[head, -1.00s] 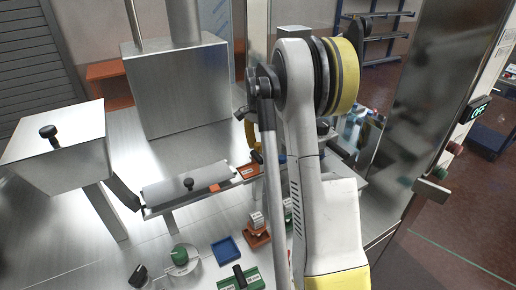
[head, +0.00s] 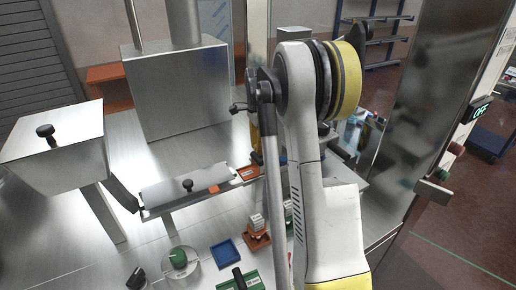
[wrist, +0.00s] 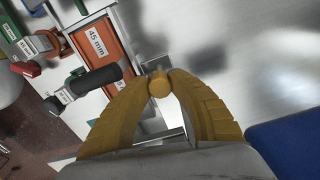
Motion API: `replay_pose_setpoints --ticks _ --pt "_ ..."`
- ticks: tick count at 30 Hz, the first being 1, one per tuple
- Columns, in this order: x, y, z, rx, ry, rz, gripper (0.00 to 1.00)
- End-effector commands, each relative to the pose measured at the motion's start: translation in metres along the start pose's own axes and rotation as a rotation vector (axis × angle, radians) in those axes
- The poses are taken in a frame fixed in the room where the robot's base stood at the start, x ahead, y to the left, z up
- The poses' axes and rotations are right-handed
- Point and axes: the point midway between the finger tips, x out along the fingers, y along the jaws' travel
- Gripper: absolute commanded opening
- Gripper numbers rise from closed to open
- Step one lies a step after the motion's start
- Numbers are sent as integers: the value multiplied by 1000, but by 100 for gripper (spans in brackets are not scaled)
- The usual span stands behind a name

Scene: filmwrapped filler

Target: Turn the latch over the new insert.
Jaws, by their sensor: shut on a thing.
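In the wrist view the two yellow fingers of my gripper (wrist: 160,88) close at their tips around a small round brass-coloured knob (wrist: 159,86). It appears to be the latch's knob; the rest of the latch is mostly hidden by the fingers. An orange insert (wrist: 97,42) marked 45 mm lies just up and left of the fingertips, with a black cylindrical handle (wrist: 95,79) beside it. I cannot tell whether the latch lies over the insert. In the head view an orange labelled piece (head: 249,173) shows at the end of the metal trough; my arm hides most of the gripper.
A long metal trough (head: 188,190) with a black knob runs left of my arm. A steel box (head: 175,90) rises behind. The display (head: 481,111) reads OFF.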

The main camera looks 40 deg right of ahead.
Motion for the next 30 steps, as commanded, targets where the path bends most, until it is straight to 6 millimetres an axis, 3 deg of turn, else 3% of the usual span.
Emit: replay_pose_setpoints --ticks 12,13,15,25,30 --pt "0 0 0 8 0 0 0" --pt "0 0 0 8 0 0 26" --pt "0 0 0 7 0 0 47" --pt "-2 0 0 7 0 0 48" --pt "-22 0 0 7 0 0 48"
